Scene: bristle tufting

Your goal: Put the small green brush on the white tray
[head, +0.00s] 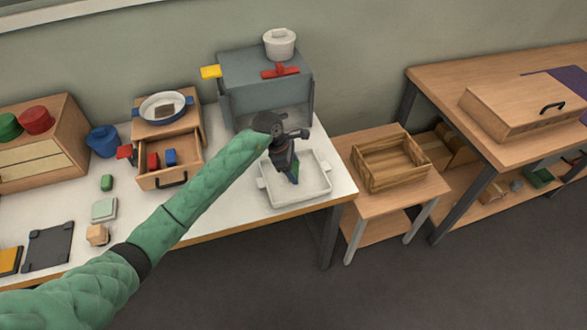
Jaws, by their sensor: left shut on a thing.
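My left gripper (291,169) reaches in from the left and points down over the white tray (315,192), near the table's right end. It is shut on the small green brush (294,178), which shows as a small green and dark blue shape below the fingers. The gripper hides much of the brush. I cannot tell whether the brush touches the tray floor. The tray is shallow, and nothing else shows in it. My right gripper is not in view.
A grey box-like machine (262,80) with a white pot (279,43) on top stands behind the tray. An open drawer (168,178) with red and blue blocks is to the left. A wooden crate (392,162) stands on a lower table to the right.

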